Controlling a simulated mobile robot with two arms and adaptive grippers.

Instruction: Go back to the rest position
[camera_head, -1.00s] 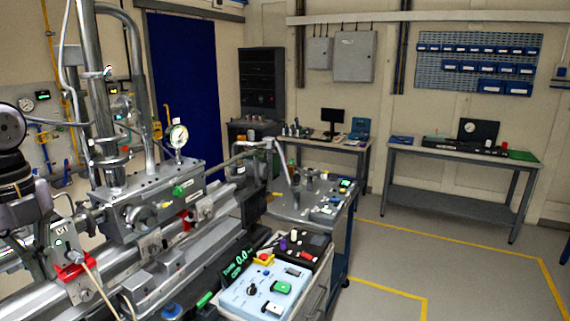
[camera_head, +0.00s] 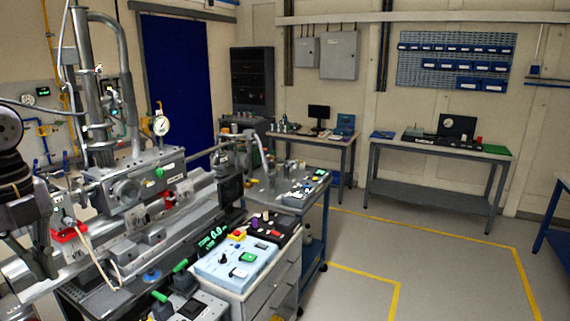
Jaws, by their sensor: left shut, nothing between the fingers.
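My left gripper (camera_head: 42,262) shows at the left edge, pointing down, with its dark fingers shut and nothing between them. It is in front of the left end of the steel beamline (camera_head: 150,225), near a red clamp (camera_head: 68,234). Whether it touches anything there I cannot tell. My right gripper is not in view.
A pale blue control box (camera_head: 225,268) and green-handled controls (camera_head: 182,292) stand close in front. A cart (camera_head: 290,200) stands behind them. A grey workbench (camera_head: 430,190) is at the back wall and a blue-framed table (camera_head: 555,215) at right. The yellow-marked floor (camera_head: 420,265) is clear.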

